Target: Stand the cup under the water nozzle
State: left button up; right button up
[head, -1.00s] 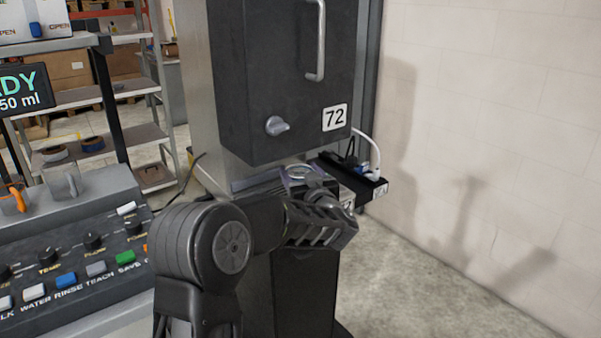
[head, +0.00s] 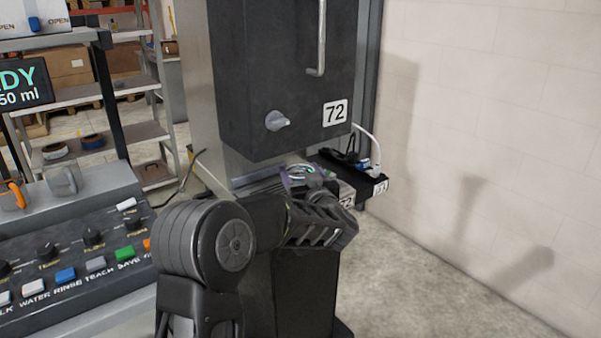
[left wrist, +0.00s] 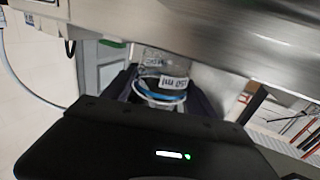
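The clear cup (left wrist: 165,75), with a measure label reading 150 ml and a blue band, sits between the dark fingers of my left gripper (left wrist: 163,92) in the left wrist view. The fingers appear closed on its sides. In the head view the round rim of the cup (head: 298,172) shows just beyond my left wrist, below the dark box numbered 72. My left gripper (head: 300,178) is mostly hidden there by my wrist. I cannot make out the water nozzle in either view. My right gripper is not in view.
The dark box (head: 275,85) has a handle and a knob (head: 277,120). A black power strip (head: 350,172) with plugs lies right of the cup. A control panel (head: 75,250) with WATER and RINSE buttons is at left. A pale wall (head: 490,110) and open floor are at right.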

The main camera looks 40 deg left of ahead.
pick_arm(q)
jog(key=o, duration=0.5)
jog(key=shift+c, duration=0.2)
jog(key=shift+d, duration=0.15)
jog(key=v, duration=0.7)
jog(key=shift+s+d, duration=0.2)
jog(key=shift+s, duration=0.05)
